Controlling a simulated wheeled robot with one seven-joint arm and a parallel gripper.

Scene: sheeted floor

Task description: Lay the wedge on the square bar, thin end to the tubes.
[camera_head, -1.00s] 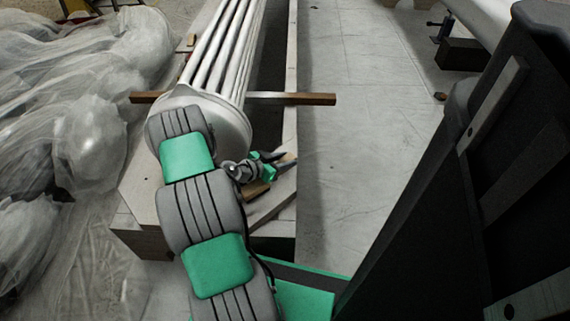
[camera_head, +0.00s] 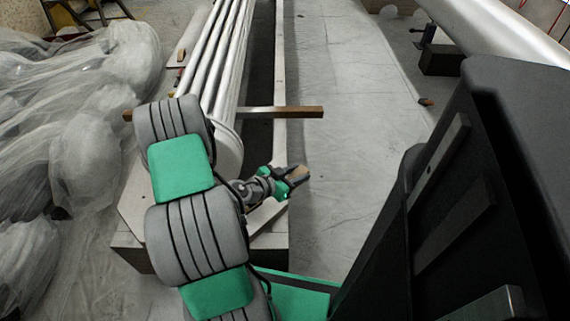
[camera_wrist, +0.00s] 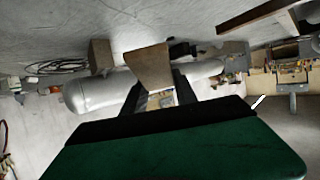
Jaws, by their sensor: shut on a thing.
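My gripper (camera_head: 292,178) is shut on the wedge (camera_head: 298,173), a small brown wooden piece. It holds the wedge in the air to the right of the wooden frame, nearer to me than the square bar. In the wrist view the wedge (camera_wrist: 150,66) stands out beyond the fingers. The square bar (camera_head: 298,112) is a brown bar lying crosswise under the tubes, with its right end jutting past the frame. The tubes (camera_head: 222,62) are a pale bundle running away from me.
The wooden frame (camera_head: 280,90) bears the tubes. Crumpled clear sheeting (camera_head: 85,110) lies along the left. The sheeted floor (camera_head: 350,90) right of the frame is mostly clear. A thick white pipe (camera_head: 495,30) and a dark block (camera_head: 440,60) are at the far right.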

